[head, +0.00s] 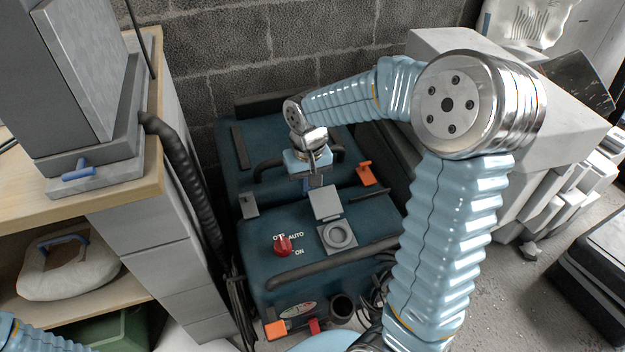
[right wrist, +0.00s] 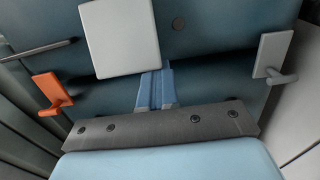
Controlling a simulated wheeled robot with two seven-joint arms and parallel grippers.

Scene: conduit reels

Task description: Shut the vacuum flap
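The vacuum flap (head: 325,203) is a light grey square plate on top of the teal machine. It stands open, and the round grey port (head: 337,236) beside it is uncovered. In the right wrist view the flap (right wrist: 120,38) shows its flat face close beyond the fingertips. My right gripper (head: 313,181) is just behind the flap, pointing down at the machine. Its blue fingers (right wrist: 158,75) are together with nothing between them. I cannot tell whether they touch the flap. Of my left arm only a piece shows at the lower left; its gripper is out of view.
The teal machine has a red knob (head: 283,245), an orange latch (head: 367,174), a grey latch (head: 248,205) and dark handle bars (head: 330,264). A wooden bench (head: 110,190) stands left, a block wall (head: 240,60) behind. Pale blocks (head: 540,120) lie right.

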